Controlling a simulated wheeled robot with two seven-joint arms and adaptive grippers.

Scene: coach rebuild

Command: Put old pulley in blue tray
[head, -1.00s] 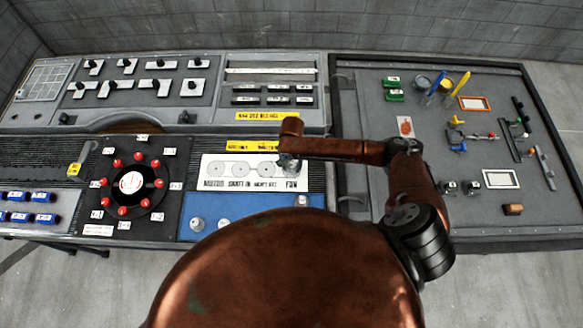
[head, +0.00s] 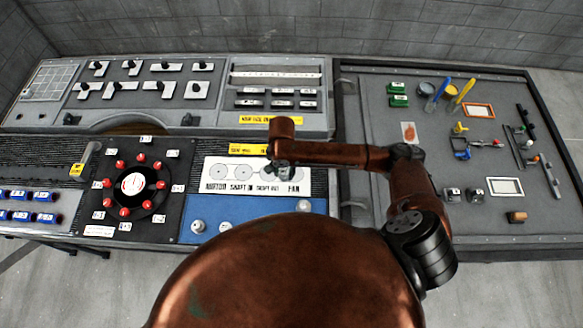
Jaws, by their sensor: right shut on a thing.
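My right gripper (head: 281,167) points down over the right part of a white panel (head: 228,188) marked with circles and labels, near the FAN label. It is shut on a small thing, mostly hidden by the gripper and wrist. I cannot make out whether this is the old pulley. The blue tray (head: 257,212) lies just in front of the white panel, below the gripper in the picture. My own brown body part covers its front right. Small pale round pieces (head: 198,226) stand on the tray. My left gripper is not in view.
A black round dial plate (head: 134,184) with red knobs lies left of the tray. Black-handled fittings (head: 166,67) fill the back left panel. A grey board (head: 370,110) at right holds green blocks (head: 398,101), cups and tools. A yellow label (head: 262,120) lies behind the gripper.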

